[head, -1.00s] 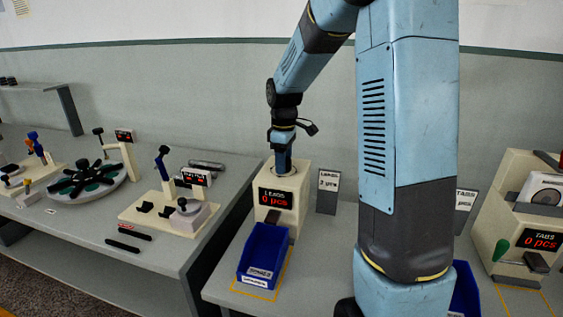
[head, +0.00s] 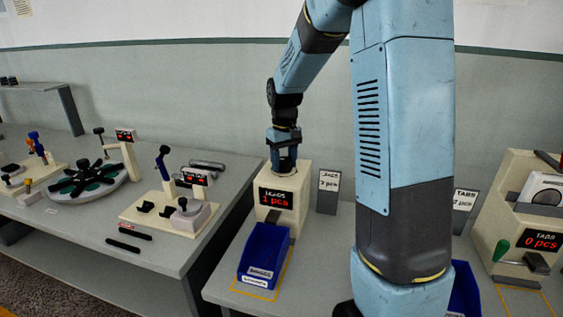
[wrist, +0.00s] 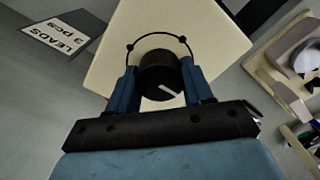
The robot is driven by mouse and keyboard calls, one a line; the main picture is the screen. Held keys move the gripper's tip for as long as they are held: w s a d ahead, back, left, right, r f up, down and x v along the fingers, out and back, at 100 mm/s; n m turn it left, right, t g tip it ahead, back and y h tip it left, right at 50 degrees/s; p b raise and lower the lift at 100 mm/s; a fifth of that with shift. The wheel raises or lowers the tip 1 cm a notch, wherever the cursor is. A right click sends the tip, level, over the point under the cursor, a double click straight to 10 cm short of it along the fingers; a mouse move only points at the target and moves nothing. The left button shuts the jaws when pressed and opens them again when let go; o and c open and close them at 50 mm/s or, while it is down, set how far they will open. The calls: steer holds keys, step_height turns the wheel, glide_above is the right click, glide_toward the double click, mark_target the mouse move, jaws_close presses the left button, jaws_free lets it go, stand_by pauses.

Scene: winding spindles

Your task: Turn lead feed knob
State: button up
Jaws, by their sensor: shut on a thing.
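The lead feed box (head: 298,178) is a cream block whose red display (head: 276,198) reads 1 pcs. Its black knob (wrist: 158,75) with a white pointer mark shows in the wrist view on the cream top, inside a thin black arc with small dots. The pointer points to the lower right there. My gripper (wrist: 158,82) is shut on the knob, with a blue finger on each side.
A blue bin (head: 263,255) stands in front of the box. A card reading LEADS 3 pcs (head: 328,191) stands to its right. A TABS box (head: 530,225) is at the far right. The left table (head: 95,240) holds a dial and fixtures.

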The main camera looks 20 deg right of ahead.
mark_target(284, 159)
steer(key=shift+w+r, duration=0.2)
steer(key=shift+w, duration=0.05)
steer(key=o, duration=1)
steer(key=shift+s+f, duration=0.1)
steer(key=shift+f, duration=0.05)
steer(key=shift+o, duration=0.2)
step_height(284, 159, up, 14)
steer(key=shift+f, duration=0.15)
steer(key=s+m+t, duration=0.2)
steer(key=s+t, duration=0.3)
steer(key=s, duration=2.4)
steer(key=shift+a+r+m+t, duration=0.2)
steer(key=shift+a+m+t, duration=0.1)
steer(key=shift+a, duration=0.05)
